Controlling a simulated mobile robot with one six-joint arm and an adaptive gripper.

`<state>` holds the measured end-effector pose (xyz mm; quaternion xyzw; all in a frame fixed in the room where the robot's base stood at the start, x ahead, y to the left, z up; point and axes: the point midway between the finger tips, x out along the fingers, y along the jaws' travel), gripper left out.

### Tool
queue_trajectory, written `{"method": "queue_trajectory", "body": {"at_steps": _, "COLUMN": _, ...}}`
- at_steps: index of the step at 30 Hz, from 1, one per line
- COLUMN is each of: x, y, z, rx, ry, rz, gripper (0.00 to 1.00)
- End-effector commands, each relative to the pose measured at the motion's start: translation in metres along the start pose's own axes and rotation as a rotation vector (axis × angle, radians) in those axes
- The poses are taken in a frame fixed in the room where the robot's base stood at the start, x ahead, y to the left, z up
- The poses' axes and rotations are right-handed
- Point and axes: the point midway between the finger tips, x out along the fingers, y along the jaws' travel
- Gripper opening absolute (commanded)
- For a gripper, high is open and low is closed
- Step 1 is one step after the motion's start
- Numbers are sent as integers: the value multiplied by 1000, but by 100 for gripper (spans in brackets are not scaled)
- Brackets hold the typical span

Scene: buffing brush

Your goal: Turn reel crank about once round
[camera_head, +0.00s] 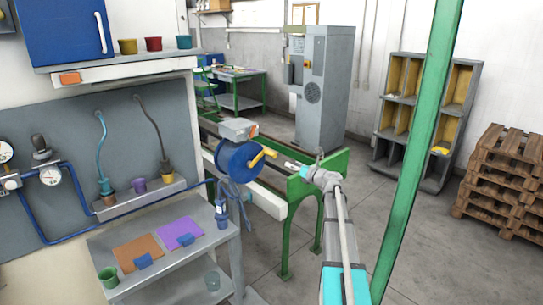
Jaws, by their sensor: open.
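A blue reel (238,162) hangs at the end of the green-framed bench, with blue hose dangling below it. Its yellow crank (258,158) sticks out on the right side of the reel, with its handle end towards upper right. My gripper (291,164) is at the end of my grey arm, to the right of the crank and apart from it, pointing left. It is small in the picture and holds nothing that I can see. My arm reaches up from the bottom right.
A green post (415,150) stands close on the right of my arm. A grey shelf (140,243) with cups and coloured sheets is at lower left. A grey cabinet (322,85) stands behind the bench (275,205). Open floor lies right of the bench.

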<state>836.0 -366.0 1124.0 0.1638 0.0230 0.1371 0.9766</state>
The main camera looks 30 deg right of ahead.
Motion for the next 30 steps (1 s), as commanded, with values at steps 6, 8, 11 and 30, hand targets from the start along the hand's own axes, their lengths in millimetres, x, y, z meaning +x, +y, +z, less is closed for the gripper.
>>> {"method": "queue_trajectory", "body": {"at_steps": 6, "x": -5, "y": 0, "z": 0, "rx": -204, "ry": 0, "rz": 1, "gripper": 68}}
{"method": "queue_trajectory", "body": {"at_steps": 8, "x": -5, "y": 0, "z": 0, "rx": -233, "ry": 0, "rz": 1, "gripper": 68}}
{"method": "queue_trajectory", "body": {"at_steps": 11, "x": -6, "y": 0, "z": 0, "rx": -259, "ry": 0, "rz": 1, "gripper": 68}}
{"method": "queue_trajectory", "body": {"at_steps": 30, "x": 8, "y": 0, "z": 0, "rx": -262, "ry": 0, "rz": 1, "gripper": 68}}
